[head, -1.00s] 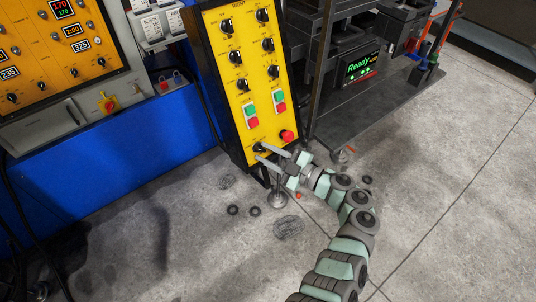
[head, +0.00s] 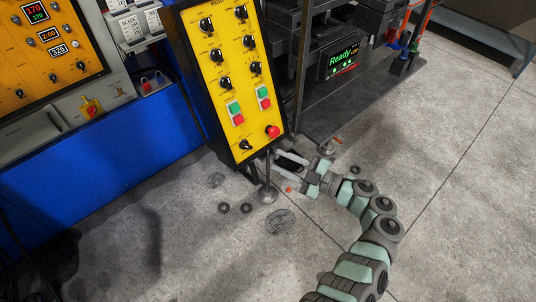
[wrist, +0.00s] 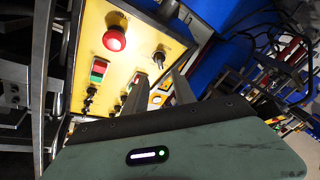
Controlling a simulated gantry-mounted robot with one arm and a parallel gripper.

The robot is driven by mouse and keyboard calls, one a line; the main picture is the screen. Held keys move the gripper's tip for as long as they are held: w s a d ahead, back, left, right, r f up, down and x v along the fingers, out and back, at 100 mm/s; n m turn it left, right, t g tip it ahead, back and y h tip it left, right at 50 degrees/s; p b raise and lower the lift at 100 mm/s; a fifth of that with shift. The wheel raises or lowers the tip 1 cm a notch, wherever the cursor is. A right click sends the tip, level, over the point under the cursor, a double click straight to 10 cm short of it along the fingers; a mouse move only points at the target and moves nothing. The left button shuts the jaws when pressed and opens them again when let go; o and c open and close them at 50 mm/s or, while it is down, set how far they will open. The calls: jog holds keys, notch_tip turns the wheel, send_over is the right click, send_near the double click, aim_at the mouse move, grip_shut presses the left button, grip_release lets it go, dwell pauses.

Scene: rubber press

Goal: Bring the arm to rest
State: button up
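My gripper (head: 279,165) is open and empty in the head view, by the lower right corner of the yellow control panel (head: 207,58). Its two fingers are apart and point left toward the panel's stand. In the wrist view, the fingers of my gripper (wrist: 158,84) stand apart in front of the panel (wrist: 92,50), with nothing between them held. My arm curves up from the bottom right of the head view. The panel's lowest black knob (head: 245,145) is left of the fingers and also shows in the wrist view (wrist: 159,57).
A red mushroom button (head: 273,131) sits just above my gripper. A black rack with a "Ready" display (head: 342,54) stands behind. A blue machine (head: 120,130) is at left. Black rings (head: 246,208) and a floor drain (head: 281,221) lie below. The floor at right is clear.

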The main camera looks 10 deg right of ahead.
jog(key=shift+s+d, duration=0.25)
jog(key=shift+d, duration=0.05)
